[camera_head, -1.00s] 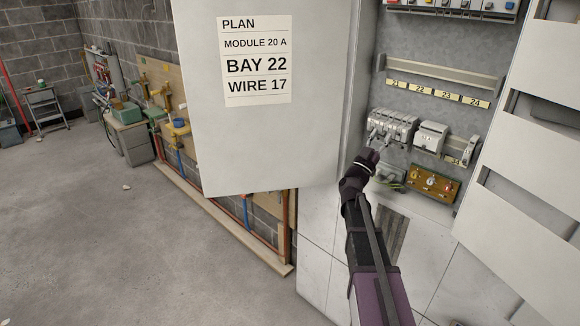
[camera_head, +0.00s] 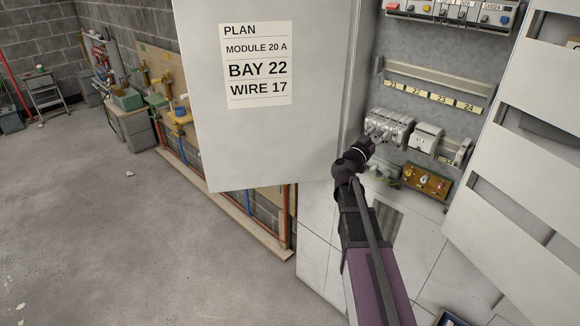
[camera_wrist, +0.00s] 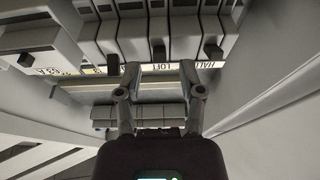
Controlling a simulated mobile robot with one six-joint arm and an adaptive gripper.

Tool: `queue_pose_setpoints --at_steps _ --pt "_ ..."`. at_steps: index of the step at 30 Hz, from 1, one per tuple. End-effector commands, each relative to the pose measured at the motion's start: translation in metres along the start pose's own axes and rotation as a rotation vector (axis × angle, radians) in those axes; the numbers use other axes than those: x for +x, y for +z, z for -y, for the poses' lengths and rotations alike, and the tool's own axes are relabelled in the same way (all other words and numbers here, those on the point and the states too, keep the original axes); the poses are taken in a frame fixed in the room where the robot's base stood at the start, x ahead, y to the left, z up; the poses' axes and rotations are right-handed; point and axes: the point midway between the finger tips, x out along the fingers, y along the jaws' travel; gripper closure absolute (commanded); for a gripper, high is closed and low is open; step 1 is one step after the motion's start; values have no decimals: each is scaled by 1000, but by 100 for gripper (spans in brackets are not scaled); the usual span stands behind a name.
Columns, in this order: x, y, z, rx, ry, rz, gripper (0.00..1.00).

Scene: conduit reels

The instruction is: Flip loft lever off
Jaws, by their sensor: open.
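The row of grey breaker modules (camera_head: 389,127) sits on the lower rail inside the open cabinet. In the wrist view, the loft lever (camera_wrist: 159,53) is a small dark toggle on the middle module, above the label (camera_wrist: 161,67) reading LOFT. Other dark levers flank it, one at the left (camera_wrist: 113,63) and the hall lever (camera_wrist: 212,52) at the right. My gripper (camera_wrist: 160,80) is open and empty, its fingers spread either side of the LOFT label, just below the lever. In the head view, my gripper (camera_head: 371,143) is at the modules, its fingertips hard to make out.
A cabinet door (camera_head: 270,145) with a plan sheet (camera_head: 258,63) stands open on the left. A slotted white panel (camera_head: 520,180) stands on the right. A brown terminal board (camera_head: 427,183) lies below the modules. A numbered empty rail (camera_head: 432,86) runs above.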

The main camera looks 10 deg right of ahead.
Motion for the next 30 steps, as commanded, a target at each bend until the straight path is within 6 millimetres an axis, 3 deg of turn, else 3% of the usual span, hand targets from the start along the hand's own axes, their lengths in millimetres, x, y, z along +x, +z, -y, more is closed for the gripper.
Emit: queue_pose_setpoints --at_steps 22,30 --pt "6 -13 0 1 0 280 50" --pt "-34 -19 -1 0 -2 281 50"
